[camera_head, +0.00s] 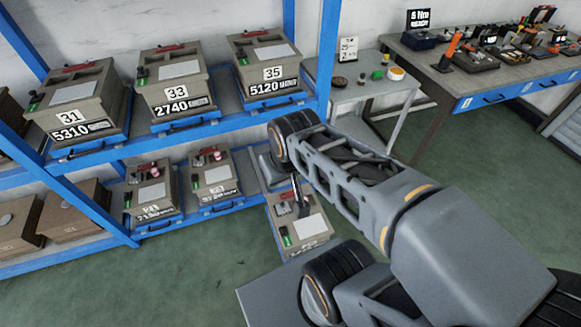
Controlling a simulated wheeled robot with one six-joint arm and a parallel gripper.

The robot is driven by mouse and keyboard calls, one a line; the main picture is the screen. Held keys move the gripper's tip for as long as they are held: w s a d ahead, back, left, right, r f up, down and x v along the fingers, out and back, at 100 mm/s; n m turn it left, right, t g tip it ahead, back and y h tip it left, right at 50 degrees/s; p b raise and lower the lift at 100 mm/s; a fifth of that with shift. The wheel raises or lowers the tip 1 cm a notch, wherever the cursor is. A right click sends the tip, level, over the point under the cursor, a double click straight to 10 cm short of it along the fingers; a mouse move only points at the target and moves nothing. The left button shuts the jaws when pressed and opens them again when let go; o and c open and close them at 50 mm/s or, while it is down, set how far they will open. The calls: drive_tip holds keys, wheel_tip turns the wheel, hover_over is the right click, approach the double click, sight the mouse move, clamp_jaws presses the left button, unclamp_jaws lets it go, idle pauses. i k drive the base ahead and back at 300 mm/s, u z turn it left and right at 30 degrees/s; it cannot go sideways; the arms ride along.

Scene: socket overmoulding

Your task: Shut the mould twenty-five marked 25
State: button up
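A grey-beige mould (307,226) with a pale plate on top and a green part at its front left sits to the right of the lower shelf row. No number is readable on it, so I cannot confirm that it is mould 25. My gripper (297,197) is at the top of this mould, with its dark fingers pointing down near the upper left of the pale plate.
Moulds marked 31 (82,100), 33 (176,80) and 35 (265,60) stand on the upper shelf. Two lower moulds (152,192) (214,180) have blurred numbers. A blue post (326,60) rises beside my arm. A small table (360,90) and a workbench (480,75) stand behind. Green floor is clear at front left.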

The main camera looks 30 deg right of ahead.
sight(307, 234)
drive_tip(key=z, duration=0.3)
drive_tip(key=k, duration=0.4)
drive_tip(key=z, duration=0.45)
